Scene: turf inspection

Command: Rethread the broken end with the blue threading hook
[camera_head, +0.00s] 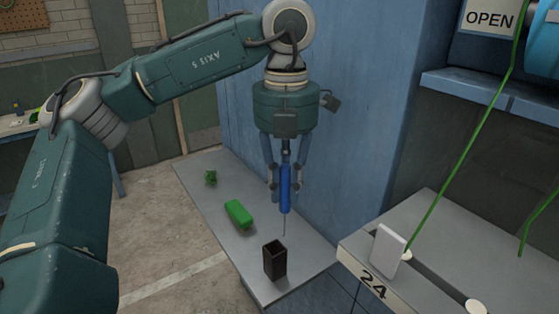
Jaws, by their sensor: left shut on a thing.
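My left gripper (287,182) is shut on the blue threading hook (285,194). It holds the hook upright, with its thin metal shaft pointing down. The tip is above the grey shelf, just behind and to the right of the open dark square holder (275,262). A green yarn (463,155) runs down from the upper right to a white plate (388,251) by the "24" label (373,285). Another green yarn (527,235) at the right edge ends low over the grey ledge. I cannot tell which is the broken end. My right gripper is out of view.
A green block (238,214) and a small green tangle (210,178) lie on the grey shelf (195,184). A blue cabinet wall (345,120) stands close behind the gripper. The numbered ledge (440,225) is to the right, below an "OPEN" sign (489,18).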

